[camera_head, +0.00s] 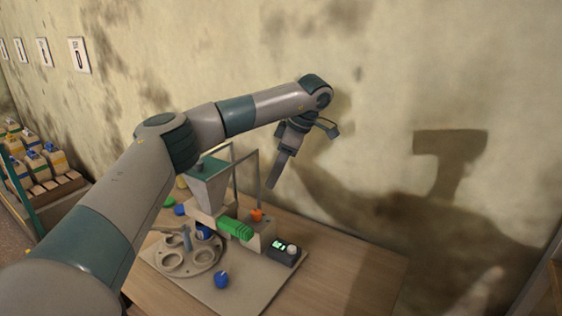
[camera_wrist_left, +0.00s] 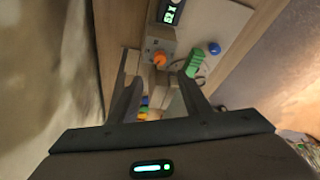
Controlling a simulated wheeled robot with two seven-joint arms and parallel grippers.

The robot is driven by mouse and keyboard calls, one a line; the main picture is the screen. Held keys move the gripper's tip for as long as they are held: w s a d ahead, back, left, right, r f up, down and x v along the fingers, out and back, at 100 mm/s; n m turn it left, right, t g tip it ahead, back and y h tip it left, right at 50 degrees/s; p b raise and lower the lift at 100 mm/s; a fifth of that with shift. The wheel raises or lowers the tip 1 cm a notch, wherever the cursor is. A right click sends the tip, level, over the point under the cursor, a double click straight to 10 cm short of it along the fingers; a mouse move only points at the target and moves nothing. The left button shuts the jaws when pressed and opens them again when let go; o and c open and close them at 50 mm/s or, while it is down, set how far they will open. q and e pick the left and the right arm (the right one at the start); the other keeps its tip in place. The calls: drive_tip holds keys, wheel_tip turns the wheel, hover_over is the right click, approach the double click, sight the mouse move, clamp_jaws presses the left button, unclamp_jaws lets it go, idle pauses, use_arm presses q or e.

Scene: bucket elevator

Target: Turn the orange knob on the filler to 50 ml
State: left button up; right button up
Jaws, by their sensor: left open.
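The filler (camera_head: 209,187) stands on a base plate on the table, with a grey hopper on top. Its orange knob (camera_head: 257,215) sits on the right side of the body, beside a green ribbed part (camera_head: 236,229). My left gripper (camera_head: 272,184) points down above and slightly right of the knob, apart from it. In the left wrist view the gripper (camera_wrist_left: 158,80) is open and empty, and the orange knob (camera_wrist_left: 160,58) shows beyond the gap between the fingers. A small display (camera_head: 280,245) glows green; I cannot read its digits surely. My right gripper is out of view.
A round carousel with holes (camera_head: 189,254) stands at the filler's left front. A blue round piece (camera_head: 221,280) lies on the plate. A thin frame (camera_head: 246,174) rises behind the filler, close to my gripper. The table (camera_head: 345,278) is clear on the right.

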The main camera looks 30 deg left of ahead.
use_arm(q)
drive_tip(key=v, duration=0.3)
drive_tip(key=shift+d+r, duration=0.15)
drive_tip(key=shift+r, duration=0.2)
drive_tip(key=shift+r, duration=0.1)
